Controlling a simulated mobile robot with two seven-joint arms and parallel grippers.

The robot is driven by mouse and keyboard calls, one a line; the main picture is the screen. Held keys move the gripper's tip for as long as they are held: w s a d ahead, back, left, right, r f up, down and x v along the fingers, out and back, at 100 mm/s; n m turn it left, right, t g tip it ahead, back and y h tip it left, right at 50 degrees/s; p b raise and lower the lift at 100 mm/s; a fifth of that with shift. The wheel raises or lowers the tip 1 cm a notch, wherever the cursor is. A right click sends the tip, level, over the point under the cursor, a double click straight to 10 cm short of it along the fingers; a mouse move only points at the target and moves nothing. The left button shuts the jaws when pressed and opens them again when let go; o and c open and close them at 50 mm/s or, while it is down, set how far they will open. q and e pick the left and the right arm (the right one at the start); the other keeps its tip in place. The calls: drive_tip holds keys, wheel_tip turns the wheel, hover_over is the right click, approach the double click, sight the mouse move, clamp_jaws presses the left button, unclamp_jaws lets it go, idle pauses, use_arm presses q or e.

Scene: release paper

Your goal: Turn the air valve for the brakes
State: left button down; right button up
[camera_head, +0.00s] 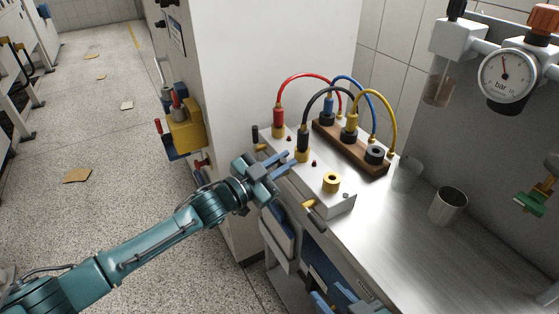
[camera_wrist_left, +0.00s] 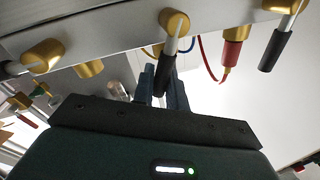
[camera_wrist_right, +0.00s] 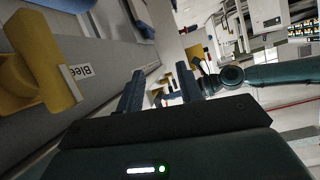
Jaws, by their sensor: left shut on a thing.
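A white valve box (camera_head: 328,198) stands on the bench with brass-yellow valves along its front side. In the left wrist view a valve (camera_wrist_left: 174,22) carries a metal lever with a black grip (camera_wrist_left: 165,75). My left gripper (camera_head: 284,160) is at the box front, its fingers shut around this black grip, hiding part of it. Two neighbouring valves show in the left wrist view, one at left (camera_wrist_left: 40,57) and one at the top right (camera_wrist_left: 284,4). I cannot read which valve serves the brakes. My right gripper (camera_wrist_right: 158,95) is low, open and empty.
Red, black, blue and yellow hoses arch between the box and a wooden block (camera_head: 350,147). Metal cups (camera_head: 447,206) stand on the bench (camera_head: 395,255). A gauge (camera_head: 507,76) hangs at the right. A yellow fitting labelled "Blee..." (camera_wrist_right: 50,65) is near my right gripper.

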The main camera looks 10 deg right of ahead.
use_arm(q)
drive_tip(key=shift+s+d+f+m+h+b, duration=0.1)
drive_tip(key=shift+s+f+m+h+b, duration=0.15)
drive_tip(key=shift+m, duration=0.4)
drive_tip(key=shift+s+d+f+m+h+b, duration=0.15)
drive_tip(key=shift+s+m+b, duration=0.15)
drive_tip(key=shift+m, duration=0.35)
drive_tip(key=c, duration=1.5)
unclamp_jaws()
drive_tip(key=shift+a, duration=0.1)
drive_tip(key=v, duration=1.3)
drive_tip(key=shift+p, duration=0.4)
drive_tip(key=shift+s+r, duration=0.1)
drive_tip(key=shift+r, duration=0.05)
drive_tip(key=shift+c, duration=0.3)
